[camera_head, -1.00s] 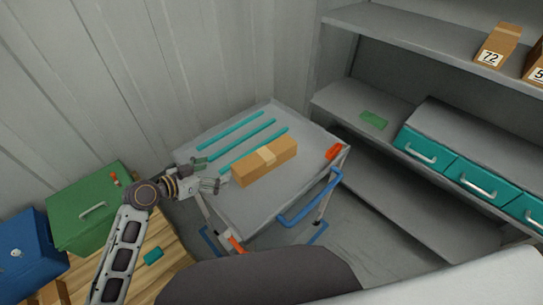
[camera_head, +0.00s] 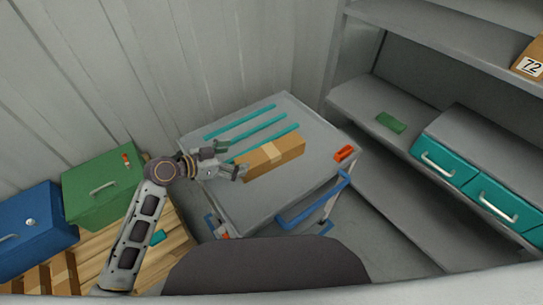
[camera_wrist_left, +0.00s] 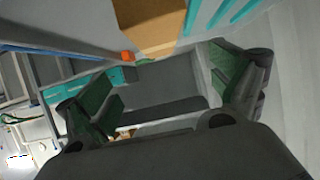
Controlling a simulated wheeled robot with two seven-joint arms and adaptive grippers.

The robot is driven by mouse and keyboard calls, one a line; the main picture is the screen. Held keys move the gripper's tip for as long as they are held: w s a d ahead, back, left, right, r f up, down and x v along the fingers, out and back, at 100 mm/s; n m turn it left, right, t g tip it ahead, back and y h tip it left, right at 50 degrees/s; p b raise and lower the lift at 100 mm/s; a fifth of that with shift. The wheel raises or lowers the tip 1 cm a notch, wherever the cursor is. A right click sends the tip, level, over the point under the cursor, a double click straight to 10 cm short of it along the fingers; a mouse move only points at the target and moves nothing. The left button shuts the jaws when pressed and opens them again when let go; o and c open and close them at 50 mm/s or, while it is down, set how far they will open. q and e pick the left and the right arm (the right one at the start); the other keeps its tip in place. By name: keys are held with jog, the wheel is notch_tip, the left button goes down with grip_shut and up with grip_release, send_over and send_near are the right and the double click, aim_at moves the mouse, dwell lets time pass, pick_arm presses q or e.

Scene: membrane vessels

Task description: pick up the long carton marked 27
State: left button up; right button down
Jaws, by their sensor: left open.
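A long brown carton (camera_head: 272,157) with a paler tape band lies on the grey top of a cart (camera_head: 312,160). No number shows on its visible faces. My left gripper (camera_head: 231,160) is open and empty at the carton's left end. One finger is toward the back and the other toward the front, close to that end; I cannot tell whether they touch it. In the left wrist view the carton (camera_wrist_left: 150,24) shows at the top, beyond the open fingers of the gripper (camera_wrist_left: 165,88). My right gripper is not in view.
Teal strips (camera_head: 256,130) lie on the cart behind the carton. An orange block (camera_head: 344,153) and a blue handle (camera_head: 313,204) are at its right and front. Green (camera_head: 102,188) and blue (camera_head: 36,230) boxes stand left. Shelves with teal drawers (camera_head: 443,162) stand right.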

aim_at(251, 160)
pick_arm(q)
jog(key=x, duration=0.6)
jog(key=shift+w+d+f, duration=0.1)
jog(key=shift+w+d, duration=0.1)
jog(key=shift+d, duration=0.05)
jog(key=shift+x, duration=0.9)
jog(key=shift+d+f, duration=0.1)
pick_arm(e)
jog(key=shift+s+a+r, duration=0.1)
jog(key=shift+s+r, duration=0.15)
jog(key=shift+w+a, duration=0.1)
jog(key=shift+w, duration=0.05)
